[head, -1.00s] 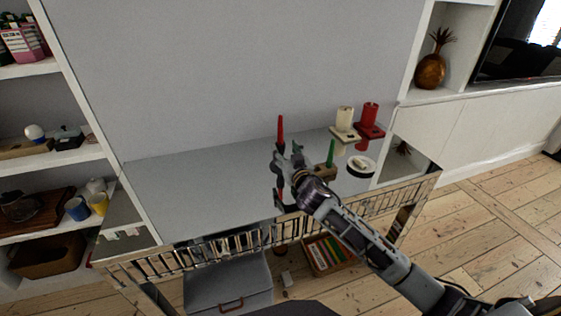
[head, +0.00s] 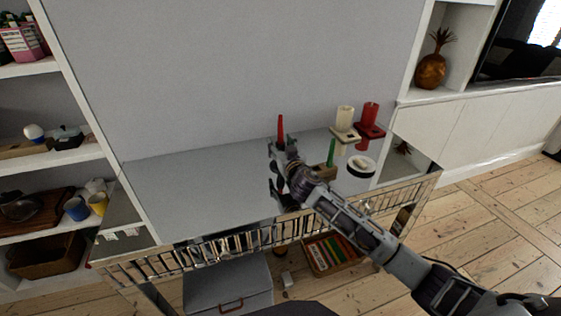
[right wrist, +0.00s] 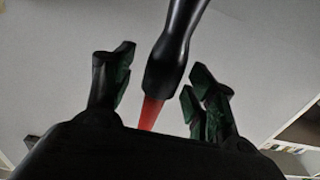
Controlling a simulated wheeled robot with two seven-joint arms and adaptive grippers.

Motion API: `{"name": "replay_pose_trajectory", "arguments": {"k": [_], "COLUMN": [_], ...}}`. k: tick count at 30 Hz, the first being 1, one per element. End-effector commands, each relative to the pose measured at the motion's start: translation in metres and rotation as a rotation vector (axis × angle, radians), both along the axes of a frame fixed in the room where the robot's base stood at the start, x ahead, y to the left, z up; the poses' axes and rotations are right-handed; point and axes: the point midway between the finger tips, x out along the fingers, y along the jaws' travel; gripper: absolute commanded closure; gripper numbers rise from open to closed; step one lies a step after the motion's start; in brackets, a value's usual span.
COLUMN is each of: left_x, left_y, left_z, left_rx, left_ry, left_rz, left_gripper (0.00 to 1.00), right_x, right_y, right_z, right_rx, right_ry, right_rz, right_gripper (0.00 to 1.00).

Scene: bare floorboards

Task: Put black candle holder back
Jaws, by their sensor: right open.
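The black candle holder (right wrist: 178,45) shows in the right wrist view as a dark, slim stem, with a red candle (right wrist: 150,113) at its lower end. In the head view the red candle (head: 280,128) stands upright over the table, and the holder below it is mostly hidden by my right gripper (head: 281,150). My right gripper is open, and its two fingers (right wrist: 160,68) lie on either side of the holder in the wrist picture, with gaps showing. I cannot tell whether it touches anything. My left gripper is not in view.
The mirrored table (head: 195,190) has clear room on its left. A shelf (head: 50,162) stands left; the wall is behind.

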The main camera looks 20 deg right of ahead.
Motion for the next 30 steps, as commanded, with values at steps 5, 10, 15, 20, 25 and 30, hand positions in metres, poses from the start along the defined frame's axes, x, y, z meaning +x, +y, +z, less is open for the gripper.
{"name": "replay_pose_trajectory", "arguments": {"k": [5, 10, 15, 20, 25, 30], "left_x": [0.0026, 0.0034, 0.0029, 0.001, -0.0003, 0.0], "left_y": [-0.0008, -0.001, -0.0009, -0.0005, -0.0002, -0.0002], "left_z": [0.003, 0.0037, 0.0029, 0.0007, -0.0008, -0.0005], "left_rx": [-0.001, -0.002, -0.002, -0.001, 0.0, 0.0], "left_ry": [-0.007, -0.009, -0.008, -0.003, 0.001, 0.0], "left_rz": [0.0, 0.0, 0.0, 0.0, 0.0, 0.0], "left_gripper": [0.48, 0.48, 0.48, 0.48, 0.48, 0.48], "right_x": [0.0017, 0.0015, 0.0015, 0.0015, 0.0014, 0.0014], "right_y": [0.0002, 0.0001, 0.0, 0.0, -0.0002, -0.0002], "right_z": [0.0003, 0.0003, 0.0002, 0.0002, 0.0002, 0.0002], "right_rx": [0.0, 0.0, 0.0, 0.0, 0.0, 0.0], "right_ry": [0.0, 0.0, 0.0, 0.0, 0.0, 0.0], "right_rz": [0.0, 0.0, 0.0, -0.001, -0.001, -0.001], "right_gripper": [0.43, 0.43, 0.43, 0.63, 0.85, 1.0]}}
